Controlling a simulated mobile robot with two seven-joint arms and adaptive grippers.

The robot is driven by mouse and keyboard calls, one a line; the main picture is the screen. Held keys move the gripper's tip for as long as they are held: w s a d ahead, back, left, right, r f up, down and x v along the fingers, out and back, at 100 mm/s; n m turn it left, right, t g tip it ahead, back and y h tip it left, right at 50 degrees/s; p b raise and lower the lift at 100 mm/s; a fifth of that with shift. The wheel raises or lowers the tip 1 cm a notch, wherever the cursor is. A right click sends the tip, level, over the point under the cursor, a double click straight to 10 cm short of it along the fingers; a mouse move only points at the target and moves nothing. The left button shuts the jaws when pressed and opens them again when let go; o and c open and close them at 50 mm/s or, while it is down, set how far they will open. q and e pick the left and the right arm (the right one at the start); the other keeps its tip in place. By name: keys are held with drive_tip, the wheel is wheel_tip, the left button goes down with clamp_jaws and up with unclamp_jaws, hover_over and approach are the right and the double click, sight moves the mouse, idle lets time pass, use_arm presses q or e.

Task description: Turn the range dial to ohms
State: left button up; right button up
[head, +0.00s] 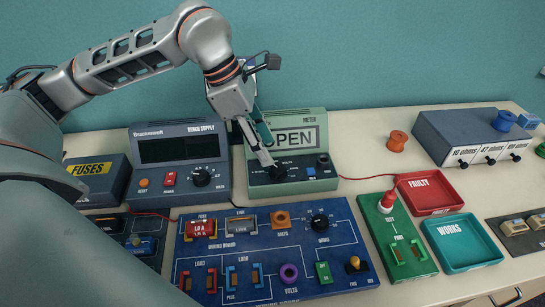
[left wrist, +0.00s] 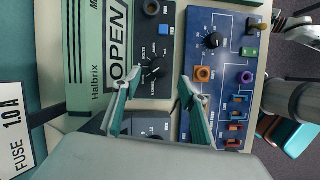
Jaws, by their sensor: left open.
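The green meter (head: 318,115) stands at the back of the table, its display reading OPEN. Its black range dial (head: 279,173) is on the dark lower panel, left of a blue button. In the left wrist view the meter (left wrist: 88,60) lies sideways and the dial (left wrist: 152,71) shows white marks around it; I cannot tell which mark it points to. My left gripper (head: 269,155) reaches down from above at the dial. In the left wrist view the open gripper (left wrist: 160,82) has one finger on each side of the dial; contact is unclear.
The grey bench supply (head: 180,150) stands close left of the meter. The blue wiring board (head: 262,290) lies in front. A red FAULTY tray (head: 430,210), a teal WORKS tray (head: 462,265) and a green test board (head: 393,275) are to the right. A red lead runs from the meter.

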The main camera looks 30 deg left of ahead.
use_arm(q)
drive_tip(key=v, duration=0.5)
drive_tip(key=shift+s+a+r, duration=0.1)
drive_tip(key=shift+r, duration=0.2)
